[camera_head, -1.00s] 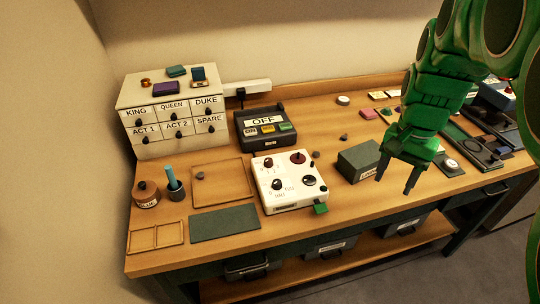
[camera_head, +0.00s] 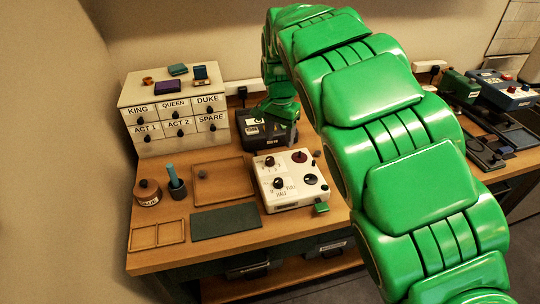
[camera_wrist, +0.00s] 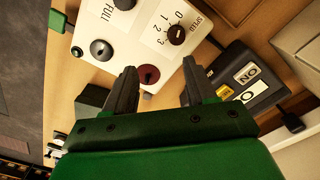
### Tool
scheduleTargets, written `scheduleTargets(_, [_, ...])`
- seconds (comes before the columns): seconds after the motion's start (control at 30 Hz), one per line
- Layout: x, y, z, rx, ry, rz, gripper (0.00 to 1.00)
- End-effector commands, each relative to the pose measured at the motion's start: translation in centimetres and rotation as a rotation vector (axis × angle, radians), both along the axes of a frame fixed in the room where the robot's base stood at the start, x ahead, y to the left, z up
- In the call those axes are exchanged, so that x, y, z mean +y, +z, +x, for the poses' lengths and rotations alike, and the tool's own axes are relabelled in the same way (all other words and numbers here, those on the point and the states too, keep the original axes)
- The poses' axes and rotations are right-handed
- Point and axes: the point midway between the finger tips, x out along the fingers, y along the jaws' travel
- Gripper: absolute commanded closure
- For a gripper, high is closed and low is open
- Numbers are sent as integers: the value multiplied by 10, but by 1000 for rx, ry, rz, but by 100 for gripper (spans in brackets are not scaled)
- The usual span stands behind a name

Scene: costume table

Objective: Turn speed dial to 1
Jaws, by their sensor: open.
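The speed dial (camera_wrist: 176,34) is a dark round knob on a white control box (camera_head: 268,195), marked SPEED with numbers from 0 to 3. It also shows at the box's upper left in the head view (camera_head: 268,161). I cannot tell which number it points to. My gripper (camera_wrist: 160,80) is open with nothing between its fingers. In the wrist view its fingertips stand short of the dial, with the dark red knob (camera_wrist: 148,75) between them. In the head view my gripper (camera_head: 278,135) is behind the box, in front of the dark sign unit.
A drawer cabinet (camera_head: 175,142) stands at left. A wooden tray (camera_head: 197,199) lies beside the box.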

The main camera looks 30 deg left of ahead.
Motion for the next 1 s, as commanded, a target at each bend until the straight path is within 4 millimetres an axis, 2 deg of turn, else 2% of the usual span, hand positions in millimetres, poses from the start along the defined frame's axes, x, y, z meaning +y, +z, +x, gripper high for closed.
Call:
scheduleTargets(0.03, [11,-4,-2,1,10,2,44])
scheduleTargets(0.1, [20,-7,-5,1,14,4,44])
scheduleTargets(0.2, [27,-10,-7,1,18,6,44])
scheduleTargets(0.47, [29,-23,-7,-1,19,8,44])
scheduleTargets(0.8, [27,-70,-8,1,18,6,44])
scheduleTargets(1.0, [28,-86,-8,1,19,6,44])
